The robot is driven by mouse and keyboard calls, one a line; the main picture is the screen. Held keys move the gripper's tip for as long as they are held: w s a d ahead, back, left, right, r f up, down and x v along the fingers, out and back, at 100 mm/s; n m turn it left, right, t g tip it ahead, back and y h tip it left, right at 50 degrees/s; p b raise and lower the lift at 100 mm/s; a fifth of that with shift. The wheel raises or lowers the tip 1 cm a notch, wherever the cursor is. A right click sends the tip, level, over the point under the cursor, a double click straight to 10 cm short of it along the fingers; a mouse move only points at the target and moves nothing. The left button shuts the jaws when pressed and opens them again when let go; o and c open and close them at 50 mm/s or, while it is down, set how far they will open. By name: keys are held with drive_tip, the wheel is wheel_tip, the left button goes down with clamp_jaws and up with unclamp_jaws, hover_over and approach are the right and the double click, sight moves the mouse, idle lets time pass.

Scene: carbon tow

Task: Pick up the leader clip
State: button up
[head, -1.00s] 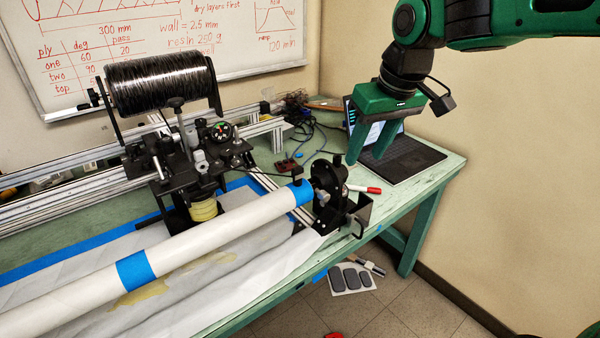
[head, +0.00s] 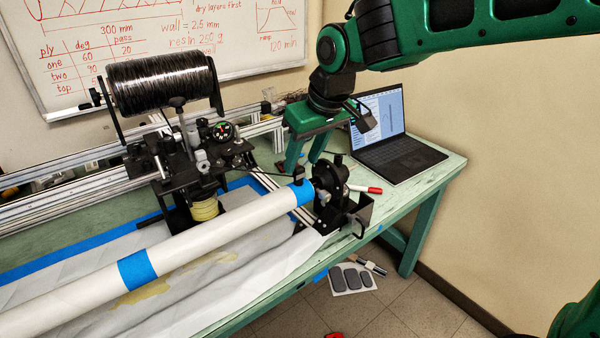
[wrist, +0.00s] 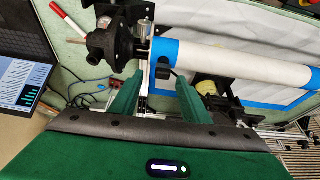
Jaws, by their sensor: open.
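The leader clip appears to be the small black block (head: 298,176) on the blue tape band at the right end of the white tube (head: 215,229). In the wrist view this black clip (wrist: 163,68) sits on the blue tape between my two green fingers, beyond their tips, with a thin dark strand beside it. My gripper (head: 304,164) is open and empty, pointing down, just above and behind the tube end. In the wrist view its fingertips (wrist: 158,77) stand apart on either side of the clip. I cannot tell the exact gap.
A laptop (head: 395,150) stands open to the right. The winding carriage (head: 190,155) with its black spool (head: 163,84) is at left.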

sight(299, 166)
drive_tip(key=shift+x, duration=1.95)
drive_tip(key=shift+s, duration=0.15)
clamp_jaws()
drive_tip(key=shift+r, duration=0.15)
drive_tip(key=shift+r, duration=0.55)
wheel_tip(299, 166, up, 3)
drive_tip(key=a+r, duration=0.6)
drive_tip(key=a, duration=0.5)
drive_tip(key=shift+a+r, duration=0.3)
drive_tip(key=shift+r, duration=0.05)
